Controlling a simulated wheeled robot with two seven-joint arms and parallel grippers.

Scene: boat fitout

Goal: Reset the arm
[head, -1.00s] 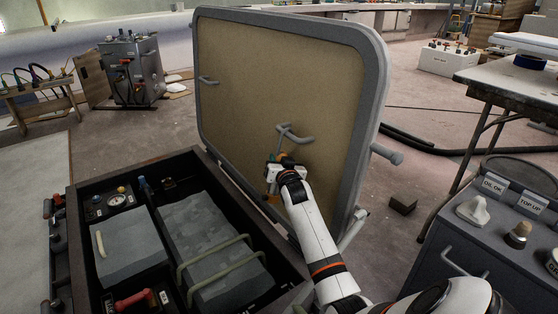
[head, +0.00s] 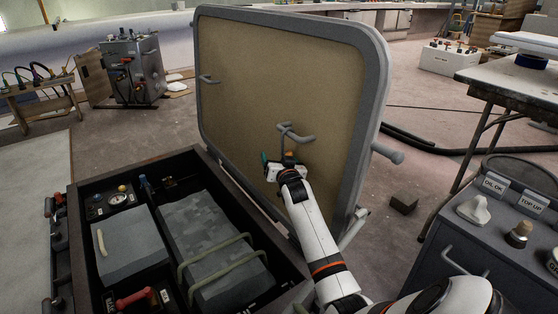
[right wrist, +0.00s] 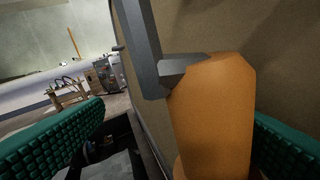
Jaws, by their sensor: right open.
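My right arm reaches up to the inner face of an open hatch lid (head: 285,80), which stands upright with a tan panel and grey rim. My right gripper (head: 280,160) is open just below a grey handle (head: 297,133) on that panel. In the right wrist view, the green finger pads of my right gripper (right wrist: 180,118) are spread wide, with an orange block-like piece (right wrist: 212,110) showing between them. A grey bar (right wrist: 142,50) is close in front of it. I cannot tell whether either pad touches the orange piece. My left gripper is not in view.
An open dark locker (head: 185,160) with grey boxes and a gauge lies below and left of the lid. A grey cabinet (head: 480,245) with labelled knobs stands at the lower right, beside a table (head: 500,75). A small dark block (head: 403,204) lies on the floor.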

